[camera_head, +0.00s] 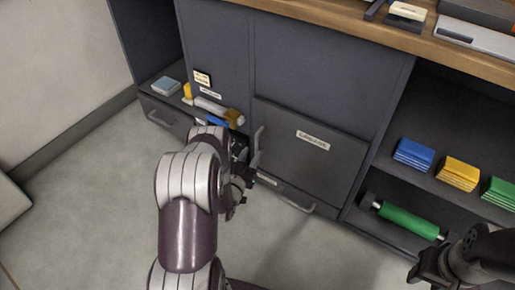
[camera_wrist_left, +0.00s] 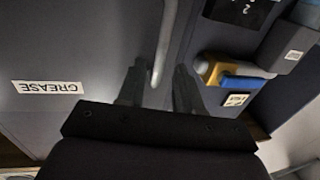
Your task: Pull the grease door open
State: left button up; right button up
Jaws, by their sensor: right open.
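The grease door (camera_head: 300,155) is a dark grey panel low in the cabinet and looks shut. Its white label reads GREASE, upside down, in the left wrist view (camera_wrist_left: 47,87). Its pale vertical handle (camera_head: 257,145) is at the panel's left edge; it also shows in the left wrist view (camera_wrist_left: 164,45). My left gripper (camera_wrist_left: 160,88) is open, with one finger on each side of the handle's end; contact cannot be seen. In the head view the left gripper (camera_head: 241,150) is partly hidden by my arm. My right gripper (camera_head: 428,268) is open and empty at the lower right.
A drawer with a pale handle (camera_head: 296,203) lies below the door. An open shelf at left holds a yellow and white tube (camera_head: 212,106). At right, a shelf holds blue (camera_head: 413,153), yellow (camera_head: 458,172) and green stacks above a green roller (camera_head: 408,220). The floor in front is clear.

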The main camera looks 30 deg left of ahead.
aim_at(256, 146)
pick_arm(q)
jog(key=w, duration=0.1)
jog(key=w+b, duration=0.1)
jog(key=w, duration=0.3)
jog(key=shift+a+f+b, duration=0.15)
jog(key=shift+a+b, duration=0.1)
jog(key=shift+b, duration=0.1)
jog(key=shift+w+a, duration=0.1)
jog(key=shift+w, duration=0.25)
grip_shut()
